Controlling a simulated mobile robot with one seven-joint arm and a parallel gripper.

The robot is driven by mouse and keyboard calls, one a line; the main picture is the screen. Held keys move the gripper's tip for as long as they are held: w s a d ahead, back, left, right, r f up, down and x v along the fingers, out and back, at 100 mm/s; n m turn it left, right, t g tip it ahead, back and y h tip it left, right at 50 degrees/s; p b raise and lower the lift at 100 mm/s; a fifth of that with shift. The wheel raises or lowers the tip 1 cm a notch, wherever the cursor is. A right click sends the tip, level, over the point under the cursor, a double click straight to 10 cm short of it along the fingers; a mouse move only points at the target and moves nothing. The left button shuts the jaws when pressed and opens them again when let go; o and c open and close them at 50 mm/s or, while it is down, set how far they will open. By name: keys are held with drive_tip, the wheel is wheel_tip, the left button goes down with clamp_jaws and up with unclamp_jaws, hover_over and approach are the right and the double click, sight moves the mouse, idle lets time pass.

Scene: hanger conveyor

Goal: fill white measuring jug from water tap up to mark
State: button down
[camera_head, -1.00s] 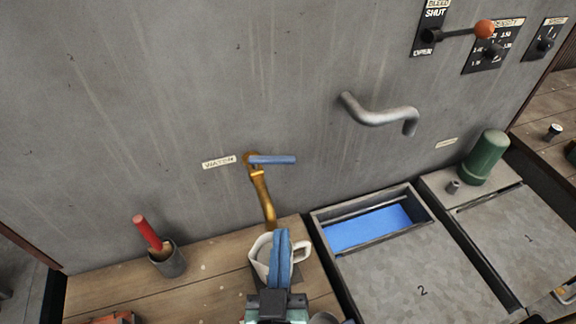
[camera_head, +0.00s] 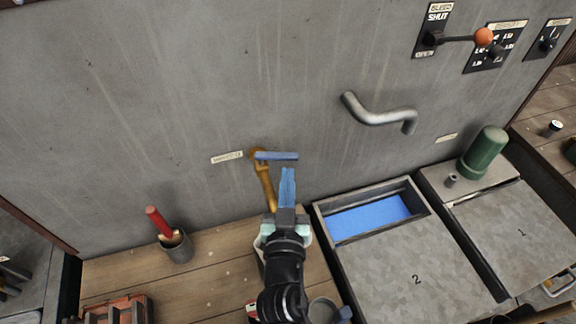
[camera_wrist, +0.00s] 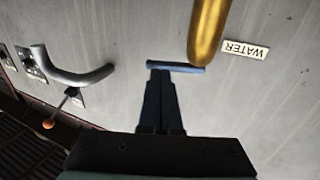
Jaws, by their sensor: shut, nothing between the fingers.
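The brass water tap (camera_head: 265,183) comes out of the grey wall beside the WATER label (camera_head: 227,157). Its blue lever (camera_head: 276,156) points sideways to the right. My gripper (camera_head: 287,174) is shut and empty, its blue fingers raised just below the lever. In the wrist view the fingertips (camera_wrist: 160,76) lie close to or against the lever (camera_wrist: 176,67); I cannot tell if they touch. The brass spout (camera_wrist: 208,32) shows at the top there. The white jug (camera_head: 260,245) stands under the tap, mostly hidden behind my gripper, so its water level and mark cannot be seen.
A blue-filled trough (camera_head: 368,221) and a lid marked 2 (camera_head: 415,280) lie to the right. A bent grey pipe (camera_head: 380,115) juts from the wall. A cup with a red-handled tool (camera_head: 177,247) stands left. A green canister (camera_head: 484,152) stands right.

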sight(294, 160)
drive_tip(key=shift+w, duration=1.05)
drive_tip(key=shift+w+d, duration=0.1)
drive_tip(key=shift+w+d, duration=0.25)
drive_tip(key=shift+w, duration=0.25)
drive_tip(key=shift+w+d, duration=0.25)
drive_tip(key=shift+w, duration=0.25)
